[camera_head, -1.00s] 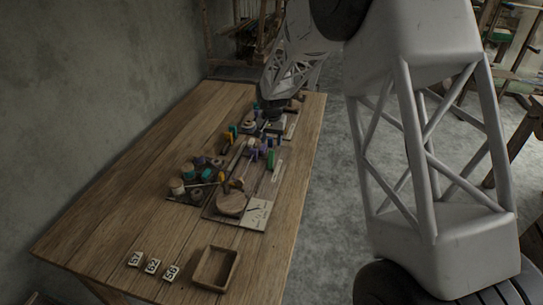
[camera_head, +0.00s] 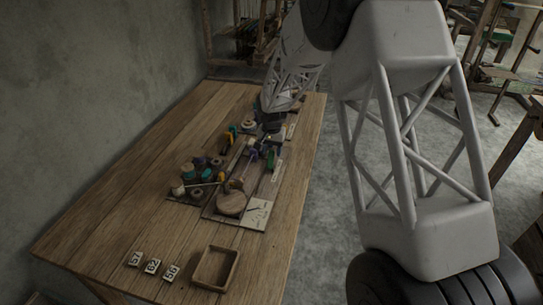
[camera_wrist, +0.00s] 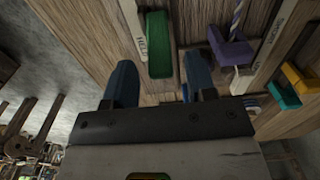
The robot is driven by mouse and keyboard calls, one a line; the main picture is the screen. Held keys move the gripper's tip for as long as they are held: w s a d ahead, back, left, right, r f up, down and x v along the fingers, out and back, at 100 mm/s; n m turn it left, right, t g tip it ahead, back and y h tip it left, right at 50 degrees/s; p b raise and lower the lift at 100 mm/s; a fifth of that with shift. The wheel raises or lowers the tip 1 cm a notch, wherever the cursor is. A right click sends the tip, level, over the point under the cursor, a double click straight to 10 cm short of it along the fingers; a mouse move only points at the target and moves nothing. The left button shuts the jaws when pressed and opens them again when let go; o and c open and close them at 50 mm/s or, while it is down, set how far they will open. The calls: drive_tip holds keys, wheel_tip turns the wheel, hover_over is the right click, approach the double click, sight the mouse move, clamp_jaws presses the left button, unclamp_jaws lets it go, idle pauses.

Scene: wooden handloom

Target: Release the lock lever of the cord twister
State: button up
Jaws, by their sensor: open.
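A green lever-like block (camera_wrist: 159,45) stands on the wooden board beside a pale strip lettered HELD (camera_wrist: 137,32) in the wrist view; it looks like the lock lever. My gripper (camera_wrist: 161,66) is open, its two blue fingers on either side of the green block's near end in that picture. I see no contact, and the depth between them is unclear. A purple hook (camera_wrist: 228,46) with a twisted cord (camera_wrist: 238,14) is to the right of the fingers. In the head view my gripper (camera_head: 269,139) is over the far part of the twister board (camera_head: 258,212), hiding part of it.
Yellow (camera_wrist: 303,82) and teal (camera_wrist: 284,95) pieces are close by on the right in the wrist view. In the head view, spools (camera_head: 187,171) crowd the board's left side. An empty wooden tray (camera_head: 215,268) and number tiles (camera_head: 153,266) lie at the front. The table's left side is clear.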

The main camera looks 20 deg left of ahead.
sight(271, 160)
drive_tip(key=shift+f, duration=1.45)
clamp_jaws()
